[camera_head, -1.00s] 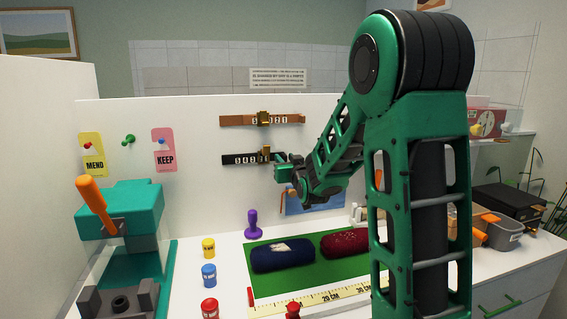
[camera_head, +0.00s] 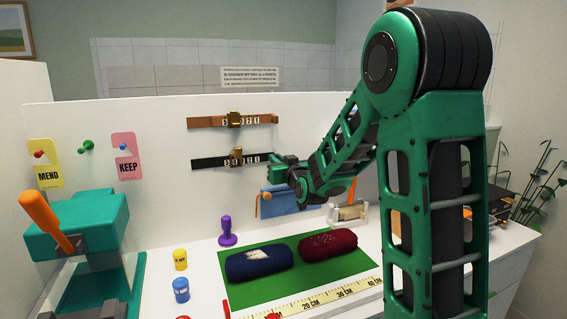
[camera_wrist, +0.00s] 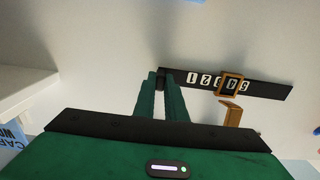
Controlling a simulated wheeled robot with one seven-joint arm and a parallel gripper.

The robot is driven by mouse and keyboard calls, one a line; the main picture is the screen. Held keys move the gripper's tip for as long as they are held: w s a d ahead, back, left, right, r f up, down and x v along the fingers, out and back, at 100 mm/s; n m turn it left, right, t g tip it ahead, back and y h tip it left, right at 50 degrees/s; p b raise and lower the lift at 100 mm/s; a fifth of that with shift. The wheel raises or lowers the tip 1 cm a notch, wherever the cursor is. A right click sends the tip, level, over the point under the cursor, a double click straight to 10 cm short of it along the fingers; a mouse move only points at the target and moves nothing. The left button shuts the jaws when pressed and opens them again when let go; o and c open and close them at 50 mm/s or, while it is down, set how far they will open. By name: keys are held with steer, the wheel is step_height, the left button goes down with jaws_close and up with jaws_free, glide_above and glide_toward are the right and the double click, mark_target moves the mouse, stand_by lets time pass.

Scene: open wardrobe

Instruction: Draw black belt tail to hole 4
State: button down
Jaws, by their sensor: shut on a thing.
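The black belt (camera_head: 208,162) lies flat along the white wall panel, below a brown belt. Its brass buckle (camera_head: 236,157) frames part of the strap, and white number tags show on both sides of it. My gripper (camera_head: 277,159) is at the right end of the black belt. In the wrist view, my gripper (camera_wrist: 164,78) is shut on the belt's tail end, and the black belt (camera_wrist: 270,89) runs right from the fingertips through the buckle (camera_wrist: 231,86). The tags appear upside down there, and the one inside the buckle is hard to read.
The brown belt (camera_head: 205,122) hangs just above. A blue pouch (camera_head: 284,200) hangs below my wrist. Navy (camera_head: 258,264) and red (camera_head: 328,246) rolls lie on a green mat (camera_head: 240,294). A purple stamp (camera_head: 227,235) stands beside the mat. A teal press (camera_head: 85,225) stands at left.

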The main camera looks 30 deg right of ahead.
steer(key=shift+d, duration=0.2)
steer(key=c, duration=1.8)
jaws_free()
steer(key=shift+s, duration=0.15)
steer(key=s+a, duration=0.1)
steer(key=s, duration=0.9)
steer(key=shift+s+a, duration=0.2)
steer(key=shift+f, duration=0.1)
